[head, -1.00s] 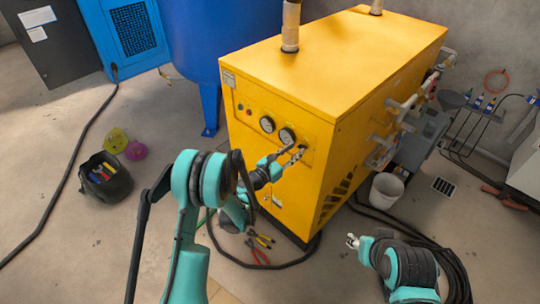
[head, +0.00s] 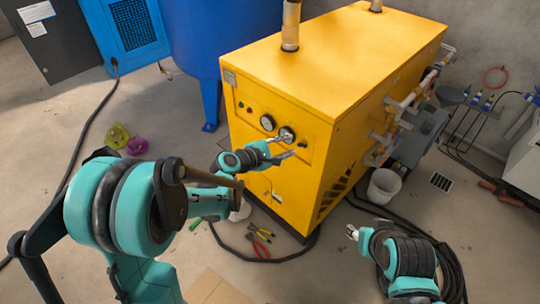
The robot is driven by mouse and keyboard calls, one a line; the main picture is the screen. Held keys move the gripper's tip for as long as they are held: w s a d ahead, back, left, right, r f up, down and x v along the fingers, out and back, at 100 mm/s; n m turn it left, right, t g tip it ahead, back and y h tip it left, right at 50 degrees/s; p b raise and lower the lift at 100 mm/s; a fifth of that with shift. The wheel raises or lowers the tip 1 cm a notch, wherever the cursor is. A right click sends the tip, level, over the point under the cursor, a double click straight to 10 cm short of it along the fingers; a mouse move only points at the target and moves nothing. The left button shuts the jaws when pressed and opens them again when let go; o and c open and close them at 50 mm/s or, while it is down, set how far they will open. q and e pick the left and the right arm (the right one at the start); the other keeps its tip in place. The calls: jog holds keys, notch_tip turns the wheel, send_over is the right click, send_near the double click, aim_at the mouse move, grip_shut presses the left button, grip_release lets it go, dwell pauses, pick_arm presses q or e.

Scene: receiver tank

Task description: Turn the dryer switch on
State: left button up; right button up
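The yellow dryer (head: 345,60) stands in the middle, with two round gauges on its front panel. A small dark switch (head: 303,145) sits on the panel to the right of the gauges; it is too small to tell which way it is turned. My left gripper (head: 284,147) is in front of the panel, just left of the switch and apart from it. Its two fingers are spread, with nothing between them. It partly covers the right gauge (head: 287,134). My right gripper (head: 351,236) is low at the right, away from the dryer; its fingers are too small to read.
A blue tank (head: 222,55) stands behind the dryer on the left. Pliers (head: 261,237) and a dark hose lie on the floor before it. A white bucket (head: 384,186) and pipes (head: 405,110) are on its right side.

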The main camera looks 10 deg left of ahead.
pick_arm(q)
jog(key=s+a+r+m+g+y+p, duration=0.1)
jog(key=s+r+m, duration=0.1)
jog(key=s+m, duration=0.2)
jog(key=s+a+r+m+g+y+p, duration=0.1)
jog(key=s+a+r+m+y, duration=0.1)
jog(key=s, duration=0.5)
jog(key=r+m, duration=0.1)
jog(key=m, duration=0.1)
jog(key=shift+s+a+r+m+p, duration=0.15)
jog(key=shift+a+r+m+p, duration=0.15)
jog(key=shift+p, duration=0.1)
